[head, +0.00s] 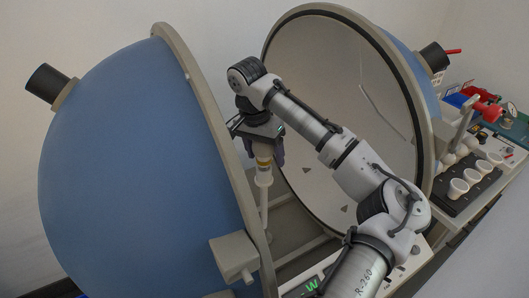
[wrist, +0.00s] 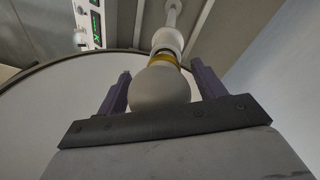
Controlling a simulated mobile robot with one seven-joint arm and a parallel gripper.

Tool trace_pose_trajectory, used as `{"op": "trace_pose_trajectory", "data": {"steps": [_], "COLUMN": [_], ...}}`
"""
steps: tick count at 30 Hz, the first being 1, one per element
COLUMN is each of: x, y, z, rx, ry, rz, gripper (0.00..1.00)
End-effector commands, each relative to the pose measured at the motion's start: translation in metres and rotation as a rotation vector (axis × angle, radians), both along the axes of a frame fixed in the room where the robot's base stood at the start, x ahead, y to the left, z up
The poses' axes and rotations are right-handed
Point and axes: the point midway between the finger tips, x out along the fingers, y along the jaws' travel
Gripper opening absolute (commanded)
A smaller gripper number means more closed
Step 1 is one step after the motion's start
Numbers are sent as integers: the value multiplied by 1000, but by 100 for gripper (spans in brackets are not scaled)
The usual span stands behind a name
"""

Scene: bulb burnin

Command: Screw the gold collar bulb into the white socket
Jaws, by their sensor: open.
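The gold collar bulb (wrist: 160,90) is upside down to the wrist camera, its white globe close to my gripper's palm and its gold band toward the white socket (wrist: 167,39). The bulb's collar meets the socket's mouth, and how far it sits inside I cannot tell. In the head view the gold band (head: 264,162) shows just above the socket (head: 263,180), which stands on a post between the two sphere halves. My gripper (wrist: 160,88) is open above it, with one purple finger on each side of the globe and visible gaps. In the head view my gripper (head: 265,152) points down, and the globe is mostly hidden.
The blue half sphere (head: 140,160) stands close on the left, and the other half with its pale inner face (head: 330,100) is behind my arm. A bench on the right holds a dark tray (head: 453,204) with white cups and several bulbs. A panel with a green display (head: 312,284) is at the front.

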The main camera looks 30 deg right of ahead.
Motion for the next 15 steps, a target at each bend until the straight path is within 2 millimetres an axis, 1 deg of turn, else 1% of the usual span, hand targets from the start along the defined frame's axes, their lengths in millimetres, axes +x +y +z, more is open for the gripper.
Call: {"op": "trace_pose_trajectory", "data": {"steps": [3, 15], "x": [0, 1], "y": [0, -1], "z": [-1, -1], "rx": [2, 2], "ry": [-1, -1], "rz": [155, 668], "gripper": [69, 69]}}
